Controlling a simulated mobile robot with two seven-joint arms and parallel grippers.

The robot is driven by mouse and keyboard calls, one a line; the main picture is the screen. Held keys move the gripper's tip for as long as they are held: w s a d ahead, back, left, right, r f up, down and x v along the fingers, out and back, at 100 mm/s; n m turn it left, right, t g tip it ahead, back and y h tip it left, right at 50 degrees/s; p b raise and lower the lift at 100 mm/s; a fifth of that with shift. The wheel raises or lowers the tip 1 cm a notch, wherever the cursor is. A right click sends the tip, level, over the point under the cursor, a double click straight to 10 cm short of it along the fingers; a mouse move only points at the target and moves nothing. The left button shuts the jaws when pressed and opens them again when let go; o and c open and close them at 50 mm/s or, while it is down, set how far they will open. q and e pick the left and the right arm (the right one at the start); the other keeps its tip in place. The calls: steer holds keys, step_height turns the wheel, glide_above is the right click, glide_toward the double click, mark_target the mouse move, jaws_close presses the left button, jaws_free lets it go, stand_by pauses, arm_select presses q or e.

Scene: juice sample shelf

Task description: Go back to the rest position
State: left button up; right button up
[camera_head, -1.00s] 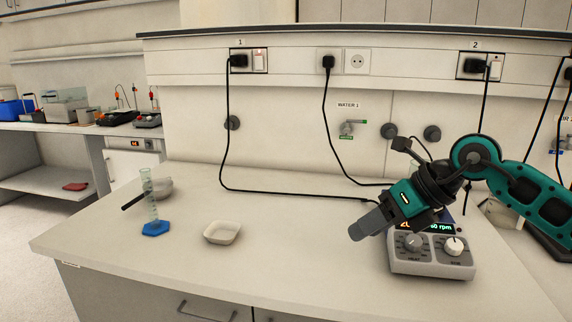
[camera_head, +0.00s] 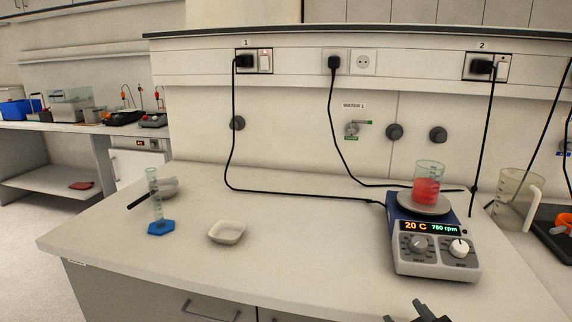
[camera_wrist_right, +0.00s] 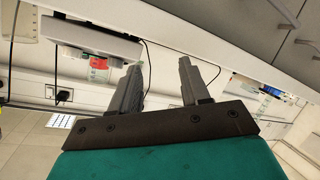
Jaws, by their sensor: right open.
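My right gripper (camera_head: 418,312) shows only as dark fingertips at the bottom edge of the head view, in front of the bench and below the hotplate stirrer (camera_head: 435,265). In the right wrist view the right gripper (camera_wrist_right: 158,68) has its two grey fingers apart with nothing between them. It is clear of the stirrer and holds nothing. My left gripper is in neither view.
A beaker of red liquid (camera_head: 426,188) stands on the stirrer, whose display reads 20 C and 750 rpm. A jug (camera_head: 512,200) stands right. The bench's middle is clear.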

steer(key=s+d+f+m+g, duration=0.1)
steer(key=s+f+m+g, duration=0.1)
steer(key=s+f+g, duration=0.6)
steer(key=s+f+m+g, duration=0.25)
steer(key=s+f, duration=0.25)
steer(key=s, duration=0.8)
steer(key=w+a+f+n+t+y, duration=0.1)
steer(key=w+a+f+t+y, duration=0.1)
steer(key=w+f+t, duration=0.5)
step_height(320, 180, down, 2)
steer(key=shift+w+a+f+y, duration=0.15)
steer(key=shift+w+a+y, duration=0.15)
steer(key=shift+w+a, duration=0.25)
steer(key=shift+w+d+n, duration=0.1)
steer(key=shift+n, duration=0.15)
steer(key=shift+o, duration=0.2)
